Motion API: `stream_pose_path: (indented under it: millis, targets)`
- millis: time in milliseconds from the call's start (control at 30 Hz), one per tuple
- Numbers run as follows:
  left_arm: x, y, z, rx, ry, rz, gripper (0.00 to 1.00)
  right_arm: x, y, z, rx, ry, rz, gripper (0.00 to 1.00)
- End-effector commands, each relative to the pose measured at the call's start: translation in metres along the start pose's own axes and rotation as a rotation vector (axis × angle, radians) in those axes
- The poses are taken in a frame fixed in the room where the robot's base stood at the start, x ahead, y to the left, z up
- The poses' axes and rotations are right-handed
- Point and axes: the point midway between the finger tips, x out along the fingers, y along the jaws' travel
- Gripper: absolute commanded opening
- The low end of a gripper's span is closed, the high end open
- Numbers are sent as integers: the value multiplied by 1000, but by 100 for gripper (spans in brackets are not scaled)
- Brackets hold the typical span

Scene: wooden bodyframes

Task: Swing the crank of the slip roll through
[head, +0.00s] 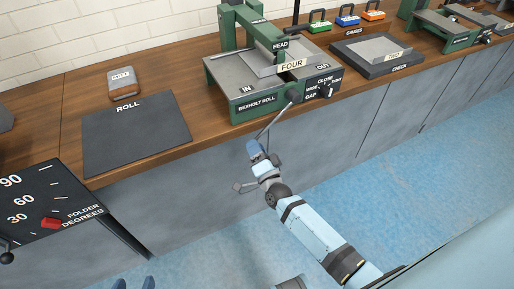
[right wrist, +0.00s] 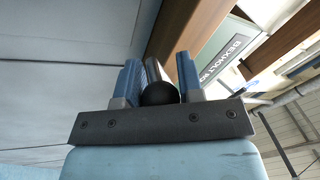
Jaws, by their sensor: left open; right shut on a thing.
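The slip roll (head: 259,106), a green machine lettered BEXHOLT ROLL, stands at the bench's front edge. Its crank (head: 273,119) runs from a hub on the front face down and left, past the bench edge. My right gripper (head: 256,152) is at the crank's lower end, shut on the handle. In the right wrist view the crank handle (right wrist: 160,93), with a dark round end and grey shaft, sits between the blue fingers. A grey sheet tagged FOUR (head: 291,65) lies on the roll. My left gripper (head: 134,284) shows only blue fingertips, apart, at the bottom edge.
The FOLDER DEGREES panel (head: 48,212) juts out at far left. A CHECK plate (head: 376,56) is to the right. Blue floor before the cabinets is clear.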

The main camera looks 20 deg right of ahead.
Motion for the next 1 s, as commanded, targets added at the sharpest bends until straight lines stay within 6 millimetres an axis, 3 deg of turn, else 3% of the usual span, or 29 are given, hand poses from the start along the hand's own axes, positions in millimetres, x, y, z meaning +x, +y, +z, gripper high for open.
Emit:
stream_pose_path:
  millis: [767,800,900,1000]
  targets:
    - [-1,0,0,1,-10,-4,62,3,-11,-3,60,12,4,0]
    - [-1,0,0,1,-9,-4,62,3,-11,-3,60,12,4,37]
    - [-2,0,-2,0,-7,-4,62,3,-11,-3,60,12,4,59]
    - [-2,0,-2,0,-5,-4,62,3,-10,-3,58,12,6,59]
